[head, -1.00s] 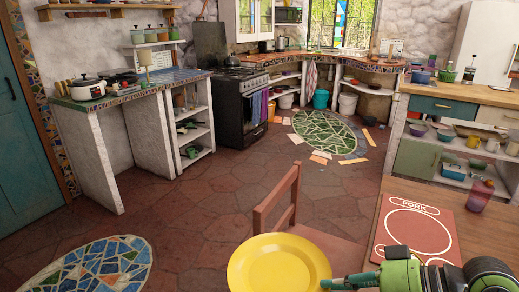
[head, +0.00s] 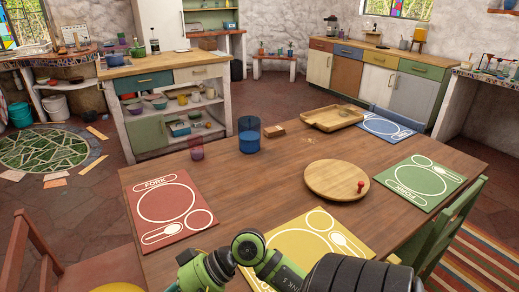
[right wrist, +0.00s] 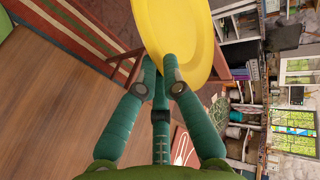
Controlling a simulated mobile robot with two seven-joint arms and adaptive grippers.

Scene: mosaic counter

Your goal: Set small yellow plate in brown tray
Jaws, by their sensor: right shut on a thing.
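The yellow plate (right wrist: 188,38) is held by its rim in my right gripper (right wrist: 160,72), seen in the right wrist view. In the head view only part of the plate (head: 97,272) shows at the lower left edge, beside the red chair. A light brown wooden tray (head: 333,118) with raised sides lies at the far side of the table, and looks empty. My left gripper is in neither view.
The wooden table (head: 262,190) carries red (head: 172,222), yellow (head: 303,240), green (head: 420,182) and blue (head: 385,126) placemats. A round board (head: 336,176) with a small red item, a blue pot (head: 249,138) and a pinkish cup (head: 196,149) stand on it. Chairs flank it.

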